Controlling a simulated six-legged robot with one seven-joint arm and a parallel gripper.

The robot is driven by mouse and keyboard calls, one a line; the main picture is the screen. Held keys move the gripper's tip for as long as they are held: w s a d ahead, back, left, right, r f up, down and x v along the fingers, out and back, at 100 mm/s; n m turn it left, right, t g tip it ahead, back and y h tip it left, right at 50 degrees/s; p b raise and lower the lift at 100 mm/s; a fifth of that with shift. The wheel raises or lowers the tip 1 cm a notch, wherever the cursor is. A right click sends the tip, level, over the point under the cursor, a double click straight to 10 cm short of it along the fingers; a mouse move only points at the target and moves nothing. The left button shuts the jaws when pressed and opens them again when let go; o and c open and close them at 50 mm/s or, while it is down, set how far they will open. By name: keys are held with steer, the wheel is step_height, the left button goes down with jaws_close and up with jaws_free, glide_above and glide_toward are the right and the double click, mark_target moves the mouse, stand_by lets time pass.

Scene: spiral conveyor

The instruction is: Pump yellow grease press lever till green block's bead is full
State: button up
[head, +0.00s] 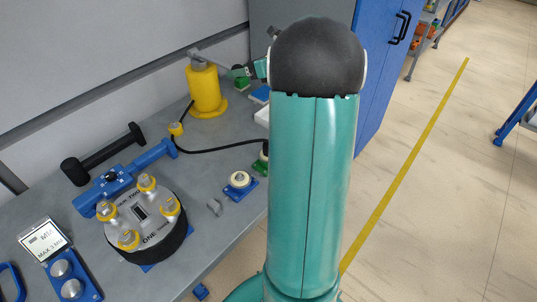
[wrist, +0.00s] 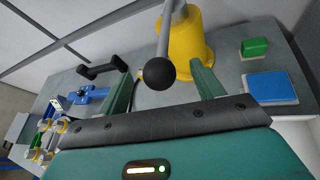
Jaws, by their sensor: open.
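The yellow grease press (head: 207,92) stands at the back of the grey bench; it also shows in the wrist view (wrist: 187,45). Its grey lever ends in a black ball knob (wrist: 160,73). My gripper (wrist: 161,76) is open, with one green finger on each side of the knob; contact is not clear. In the head view my arm hides most of the gripper. A green block (wrist: 255,48) lies right of the press. Another green piece with a pale top (head: 263,156) is partly hidden behind my arm. I cannot make out a bead on either.
A blue block (wrist: 272,88) lies near the press. A black hose (head: 225,149) crosses the bench. A round metal fixture (head: 145,218), a blue piece with a pale ring (head: 240,184) and a black-handled bar (head: 103,154) are on the left.

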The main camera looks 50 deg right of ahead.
steer(key=v, duration=0.5)
stand_by(0.8)
